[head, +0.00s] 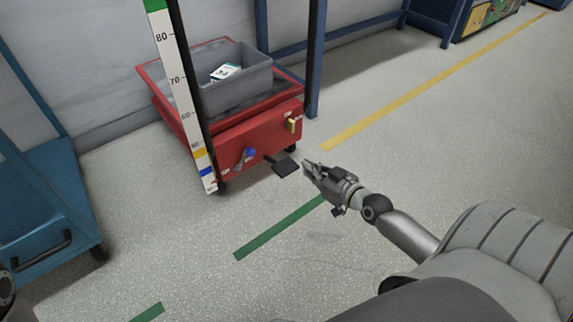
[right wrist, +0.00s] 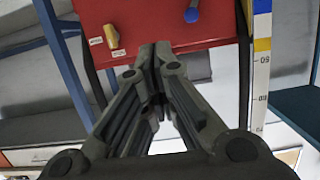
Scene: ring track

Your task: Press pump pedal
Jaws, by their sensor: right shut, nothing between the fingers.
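The pump pedal (head: 286,168) is a small dark plate on a short arm, sticking out low from the front of a red lift cart (head: 232,143). My right gripper (head: 308,166) is just right of the pedal in the head view, with its fingers pointing toward the cart. In the right wrist view its fingers (right wrist: 153,50) are shut with nothing between them, against the red front panel (right wrist: 130,22). I cannot make out the pedal in that view. Whether the fingertips touch the pedal is not clear. My left gripper is not in view.
A grey bin (head: 235,85) with a white box (head: 225,72) stands on the cart. A blue knob (head: 249,153) and a yellow handle (head: 292,124) are on its front. A height scale (head: 184,92) rises at its left. A blue trolley (head: 45,200) stands left. The floor in front is clear.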

